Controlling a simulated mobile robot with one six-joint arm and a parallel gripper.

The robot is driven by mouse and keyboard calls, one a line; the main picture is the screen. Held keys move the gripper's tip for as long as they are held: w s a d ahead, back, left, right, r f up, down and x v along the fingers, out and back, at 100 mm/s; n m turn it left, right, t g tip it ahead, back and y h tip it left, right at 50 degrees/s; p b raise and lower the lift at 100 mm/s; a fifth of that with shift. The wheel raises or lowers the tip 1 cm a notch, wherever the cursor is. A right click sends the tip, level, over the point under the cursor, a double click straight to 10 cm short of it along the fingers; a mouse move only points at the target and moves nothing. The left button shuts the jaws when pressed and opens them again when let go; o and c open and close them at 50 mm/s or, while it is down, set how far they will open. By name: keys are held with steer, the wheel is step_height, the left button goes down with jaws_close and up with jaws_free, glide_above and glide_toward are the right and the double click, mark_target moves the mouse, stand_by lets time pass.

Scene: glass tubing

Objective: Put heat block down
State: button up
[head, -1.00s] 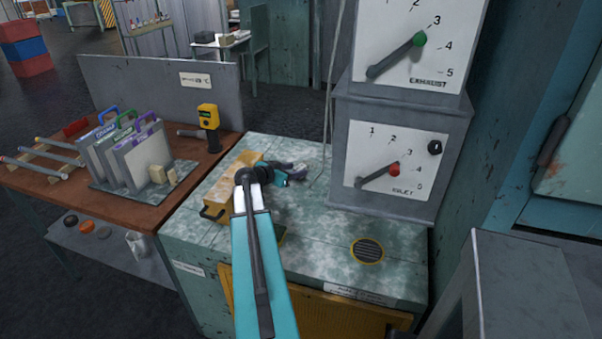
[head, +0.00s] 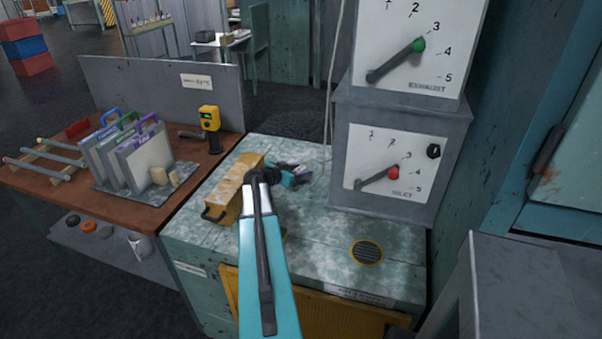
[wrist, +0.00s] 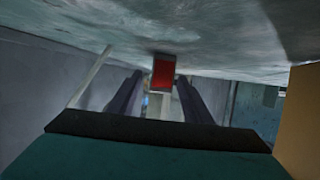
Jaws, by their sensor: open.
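A long yellow block with a dark end handle (head: 230,195) lies on the mottled bench top (head: 290,235); I take it to be the heat block. My arm partly covers its right side. My gripper (head: 298,172) is low over the bench, to the right of the block's far part. In the wrist view its two dark fingers (wrist: 158,82) are apart. A small red piece with a pale part below shows between them in that view (wrist: 163,72); I cannot tell how far off it is. A yellow-brown face, probably the block's, stands at the right edge there (wrist: 302,120).
A grey cabinet with dials (head: 395,170) stands right of my gripper. A round vent (head: 367,250) is in the bench's front right. The brown side table (head: 110,190) holds upright folders (head: 140,150), rods and a yellow meter (head: 209,118). The bench front is clear.

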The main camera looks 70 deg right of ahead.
mark_target(306, 169)
steer(key=shift+p+x, duration=0.95)
steer(key=shift+x, duration=1)
jaws_close()
